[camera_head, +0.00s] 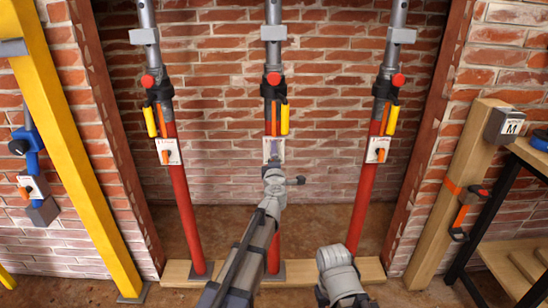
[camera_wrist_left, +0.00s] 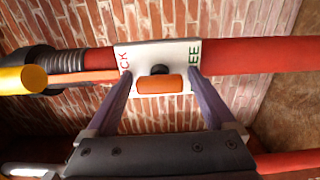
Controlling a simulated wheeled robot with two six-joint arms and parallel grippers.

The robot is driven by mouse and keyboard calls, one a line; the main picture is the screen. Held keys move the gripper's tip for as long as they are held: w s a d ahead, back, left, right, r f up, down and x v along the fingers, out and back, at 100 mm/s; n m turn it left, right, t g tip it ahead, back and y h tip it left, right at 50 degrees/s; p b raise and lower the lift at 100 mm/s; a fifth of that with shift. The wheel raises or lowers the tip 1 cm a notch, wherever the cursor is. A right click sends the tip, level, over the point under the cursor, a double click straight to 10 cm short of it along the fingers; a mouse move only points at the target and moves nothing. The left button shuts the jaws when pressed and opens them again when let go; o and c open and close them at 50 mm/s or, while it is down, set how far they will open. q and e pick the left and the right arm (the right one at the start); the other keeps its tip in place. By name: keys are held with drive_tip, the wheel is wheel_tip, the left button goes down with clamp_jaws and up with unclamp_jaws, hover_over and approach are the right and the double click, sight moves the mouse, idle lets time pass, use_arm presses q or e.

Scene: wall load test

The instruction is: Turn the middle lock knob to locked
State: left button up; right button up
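The middle red prop (camera_head: 273,222) carries a white plate (camera_head: 273,146), hidden in part by my left gripper. In the left wrist view the plate (camera_wrist_left: 186,49) has partly covered lettering, "CK" at the left end and "EE" at the right. Its orange knob (camera_wrist_left: 160,85) sits at the plate's middle, its bar lying along the prop, in front of a dark hub. My left gripper (camera_wrist_left: 160,77) is open, one finger beyond each end of the knob, with visible gaps. My right gripper is out of view; only part of my right arm shows.
Similar red props stand left (camera_head: 183,205) and right (camera_head: 363,205), with their own plates and orange knobs. A wooden sill (camera_head: 305,273) runs below. A yellow post (camera_head: 85,150) stands at left, a wooden post (camera_head: 448,190) and black-framed shelf (camera_head: 485,215) at right.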

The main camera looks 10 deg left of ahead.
use_arm(q)
drive_tip(key=shift+o, duration=0.2)
drive_tip(key=v, duration=0.7)
drive_tip(key=shift+s, duration=0.4)
drive_tip(key=shift+d, duration=0.1)
